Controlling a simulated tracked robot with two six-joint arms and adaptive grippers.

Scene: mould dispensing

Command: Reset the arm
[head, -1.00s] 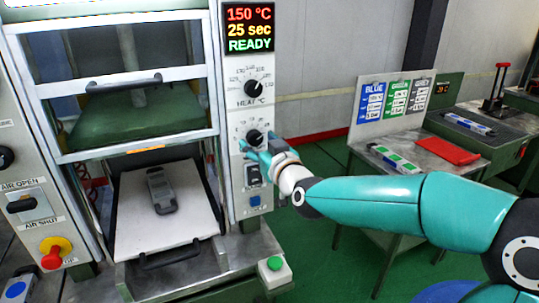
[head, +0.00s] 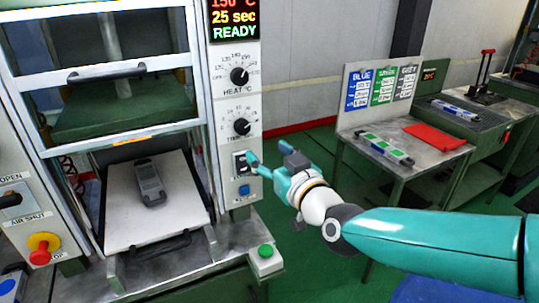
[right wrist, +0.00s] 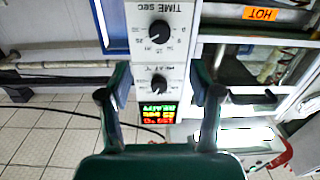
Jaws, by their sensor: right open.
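My right gripper (head: 270,156) is open and empty in front of the press control panel. Its fingers appear just below the time knob (head: 242,127), with one finger over the edge of a black switch (head: 240,163). The heat knob (head: 240,76) is above, under the display (head: 234,18) reading 150 °C, 25 sec, READY. In the right wrist view the open fingers (right wrist: 160,76) frame the heat knob (right wrist: 159,84) with nothing between them. Contact with the panel cannot be told. My left gripper is not in view.
A grey mould (head: 149,183) lies on the press's pale plate (head: 122,215). A green button box (head: 265,258) and a red-yellow stop knob (head: 43,247) are at the front. Right, a bench (head: 440,160) holds a green-marked mould (head: 385,148) and red sheet (head: 434,137). Green floor lies between.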

